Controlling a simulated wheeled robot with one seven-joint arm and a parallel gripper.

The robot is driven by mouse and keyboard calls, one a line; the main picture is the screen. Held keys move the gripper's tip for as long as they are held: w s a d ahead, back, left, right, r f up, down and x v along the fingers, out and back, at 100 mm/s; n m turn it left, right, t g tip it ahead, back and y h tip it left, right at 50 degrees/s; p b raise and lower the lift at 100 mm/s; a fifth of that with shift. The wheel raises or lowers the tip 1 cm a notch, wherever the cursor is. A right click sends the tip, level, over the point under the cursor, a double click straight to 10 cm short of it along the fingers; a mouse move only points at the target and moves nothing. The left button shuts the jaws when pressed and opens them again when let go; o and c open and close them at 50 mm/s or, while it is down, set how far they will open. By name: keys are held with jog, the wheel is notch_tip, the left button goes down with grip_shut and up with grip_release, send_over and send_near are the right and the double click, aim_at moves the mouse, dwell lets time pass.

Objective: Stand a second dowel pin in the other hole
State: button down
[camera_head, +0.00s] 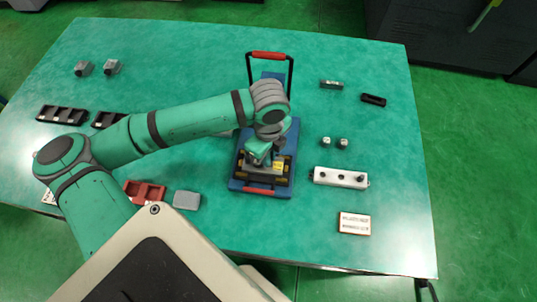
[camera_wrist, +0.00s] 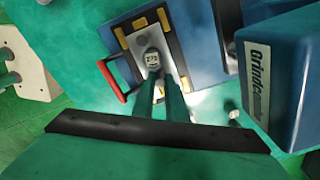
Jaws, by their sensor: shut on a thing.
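My gripper (camera_wrist: 160,80) is shut on a small piece with a pale, dark-marked top (camera_wrist: 153,60), which looks like a dowel pin. It is above the grey plate (camera_wrist: 129,42) with yellow corner pieces, on the blue board (camera_wrist: 195,35). In the head view my gripper (camera_head: 262,160) is low over the plate and hides much of it. A small round spot, perhaps a hole, shows on the plate beside the held piece. I cannot tell whether the piece touches the plate. Two small pale-topped pieces (camera_head: 334,142) stand on the table to the right.
The blue board (camera_head: 240,177) has a red front handle and a tall black-and-red handle (camera_head: 270,54) behind. A white block with dark knobs (camera_head: 340,178) lies right. A red tray (camera_head: 145,191) and a grey block (camera_head: 187,200) lie left. A blue box (camera_wrist: 275,75) is close by.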

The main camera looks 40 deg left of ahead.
jog(key=shift+f, duration=0.1)
jog(key=c, duration=1.7)
grip_release()
notch_tip(320, 180, up, 11)
jog(key=shift+f, duration=0.1)
